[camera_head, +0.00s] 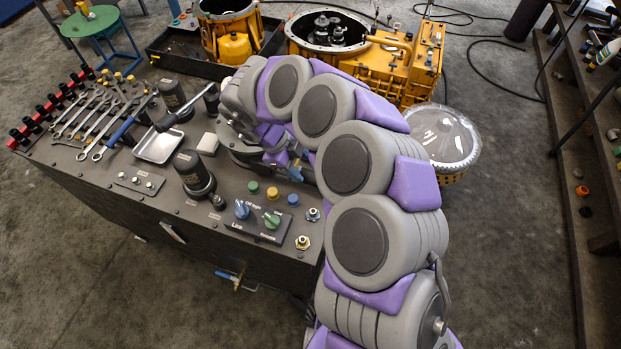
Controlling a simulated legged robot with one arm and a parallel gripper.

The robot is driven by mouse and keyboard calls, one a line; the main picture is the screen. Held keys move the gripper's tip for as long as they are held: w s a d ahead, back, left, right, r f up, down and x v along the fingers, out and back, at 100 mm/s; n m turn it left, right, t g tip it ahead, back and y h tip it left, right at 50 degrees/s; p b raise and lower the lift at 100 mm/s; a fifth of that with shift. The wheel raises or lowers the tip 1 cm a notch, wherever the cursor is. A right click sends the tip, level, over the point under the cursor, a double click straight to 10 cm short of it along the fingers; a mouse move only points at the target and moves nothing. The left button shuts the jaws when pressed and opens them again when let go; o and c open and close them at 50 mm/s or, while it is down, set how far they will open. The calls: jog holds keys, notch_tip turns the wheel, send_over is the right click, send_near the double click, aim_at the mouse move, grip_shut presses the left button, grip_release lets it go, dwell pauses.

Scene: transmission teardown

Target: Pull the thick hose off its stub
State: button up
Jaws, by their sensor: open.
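My grey and purple arm rises from the bottom right and arches over the right end of the dark bench (130,205). My gripper (277,150) is at its far end, low over the bench, and is open. It is partly hidden by my own arm links, so its fingertips are hard to make out. Nothing is seen between the jaws.
On the bench are black cylinders (193,172), a metal tray (158,146), wrenches (95,125) and a knob panel (258,222). Orange transmission housings (405,70) stand behind. A clear-covered drum (440,135) is right of my arm.

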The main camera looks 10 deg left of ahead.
aim_at(312, 176)
jog(key=d+f, duration=0.1)
jog(key=d+f+b, duration=0.1)
jog(key=d+f, duration=0.3)
jog(key=shift+w, duration=0.4)
jog(key=shift+d+f+b, duration=0.1)
jog(key=shift+f+b, duration=0.25)
jog(key=shift+f, duration=0.05)
jog(key=shift+a+f, duration=0.2)
jog(key=shift+f, duration=0.05)
jog(key=shift+a+f, duration=0.2)
jog(key=shift+a, duration=0.35)
jog(key=shift+d, duration=0.25)
jog(key=shift+d+r, duration=0.1)
jog(key=shift+d, duration=0.25)
jog(key=c, duration=0.3)
jog(key=shift+w+a, duration=0.1)
grip_shut()
